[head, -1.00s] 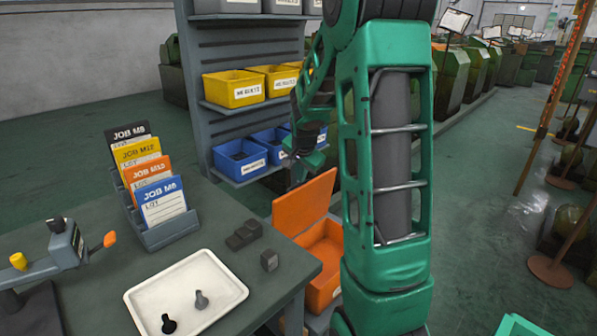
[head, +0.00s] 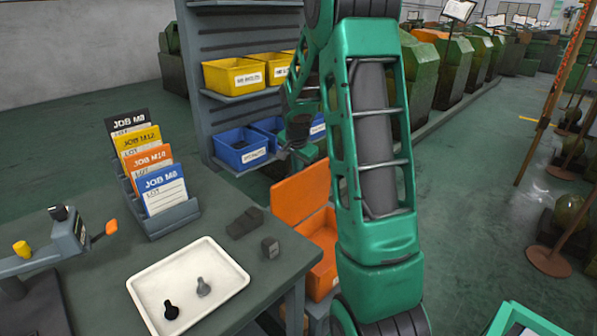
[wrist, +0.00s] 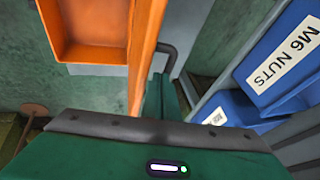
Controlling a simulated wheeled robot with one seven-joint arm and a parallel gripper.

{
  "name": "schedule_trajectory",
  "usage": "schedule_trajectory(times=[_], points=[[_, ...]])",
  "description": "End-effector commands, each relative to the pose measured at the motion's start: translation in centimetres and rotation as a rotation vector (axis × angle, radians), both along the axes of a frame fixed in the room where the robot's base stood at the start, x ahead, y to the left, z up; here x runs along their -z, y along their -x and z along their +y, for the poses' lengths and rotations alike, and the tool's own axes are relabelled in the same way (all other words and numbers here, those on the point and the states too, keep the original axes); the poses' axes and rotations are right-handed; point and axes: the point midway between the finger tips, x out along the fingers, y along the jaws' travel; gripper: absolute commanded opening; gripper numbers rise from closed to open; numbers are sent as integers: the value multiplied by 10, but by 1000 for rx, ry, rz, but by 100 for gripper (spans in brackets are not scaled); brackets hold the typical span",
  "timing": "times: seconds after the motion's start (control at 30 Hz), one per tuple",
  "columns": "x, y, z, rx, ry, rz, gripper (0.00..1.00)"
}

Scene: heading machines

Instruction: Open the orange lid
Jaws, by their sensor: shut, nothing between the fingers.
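The orange lid (head: 300,192) stands raised, roughly upright, at the back of the orange bin (head: 325,270). The bin's open inside shows beside the workbench. In the wrist view the lid (wrist: 147,55) is seen nearly edge-on, with the bin (wrist: 90,52) to its left. My gripper (head: 283,156) is above the lid, near the blue bins, apparently apart from the lid. It is small and dark in the head view, shut and empty. My green arm hides the right side of the orange bin.
The workbench (head: 100,222) holds a white tray (head: 222,262) with two bolts, a job-card rack (head: 168,215) and small dark blocks. Behind my gripper, a shelf rack holds yellow bins (head: 232,78) and blue bins (head: 238,150).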

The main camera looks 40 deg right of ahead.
Motion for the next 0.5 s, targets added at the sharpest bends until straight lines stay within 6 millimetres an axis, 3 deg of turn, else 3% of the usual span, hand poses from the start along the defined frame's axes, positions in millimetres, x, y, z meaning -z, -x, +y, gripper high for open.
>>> schedule_trajectory(times=[0.23,0.5], points=[[4,-31,3,2,2,42,0],[4,-35,4,3,2,41,0]])
